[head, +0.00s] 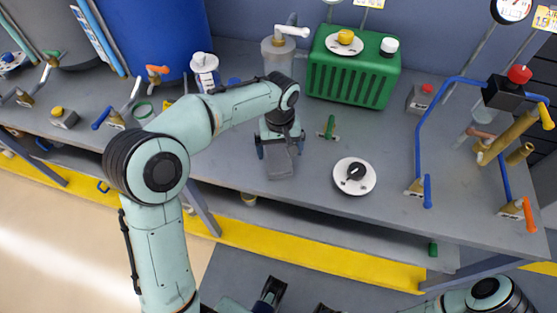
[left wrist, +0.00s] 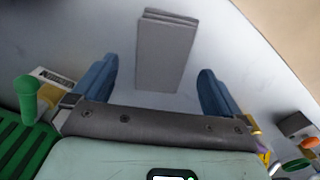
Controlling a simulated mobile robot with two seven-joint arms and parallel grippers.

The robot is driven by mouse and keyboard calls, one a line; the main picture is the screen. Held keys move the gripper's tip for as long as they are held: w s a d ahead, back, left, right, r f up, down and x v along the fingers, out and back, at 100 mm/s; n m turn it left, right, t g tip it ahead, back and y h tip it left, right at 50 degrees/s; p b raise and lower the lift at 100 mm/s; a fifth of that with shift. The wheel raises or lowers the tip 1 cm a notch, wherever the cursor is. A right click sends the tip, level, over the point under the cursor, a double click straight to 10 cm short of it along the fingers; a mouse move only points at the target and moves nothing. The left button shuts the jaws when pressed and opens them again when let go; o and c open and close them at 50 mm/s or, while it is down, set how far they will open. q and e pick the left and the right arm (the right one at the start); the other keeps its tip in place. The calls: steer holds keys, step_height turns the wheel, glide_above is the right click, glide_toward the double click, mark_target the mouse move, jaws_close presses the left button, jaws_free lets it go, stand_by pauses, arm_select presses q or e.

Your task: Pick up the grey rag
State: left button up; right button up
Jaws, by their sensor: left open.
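The grey rag (head: 280,163) lies as a flat, folded rectangle near the front edge of the grey bench. My left gripper (head: 280,146) is over the bench at the rag's far end, pointing down, with its blue fingers apart. In the left wrist view the rag (left wrist: 167,52) lies between and beyond the two open fingers (left wrist: 156,80), and its folded layers show at one end. No contact between fingers and rag is visible. My right arm shows only in part at the bottom right of the head view, and its gripper's state is unclear.
A white disc with a black knob (head: 355,174) is right of the rag. A small green valve (head: 328,128) and a green ribbed box (head: 352,72) stand behind. Blue piping (head: 418,130) rises at right. Bare bench surrounds the rag.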

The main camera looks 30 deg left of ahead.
mark_target(278, 158)
arm_select(q)
step_height(278, 158, down, 4)
steer(key=shift+a+r, duration=0.1)
steer(key=shift+a, duration=0.05)
steer(key=c, duration=1.2)
steer(key=shift+r, duration=0.1)
step_height(278, 158, up, 20)
steer(key=p, duration=0.3)
steer(key=shift+s+p, duration=0.1)
steer(key=shift+p, duration=0.25)
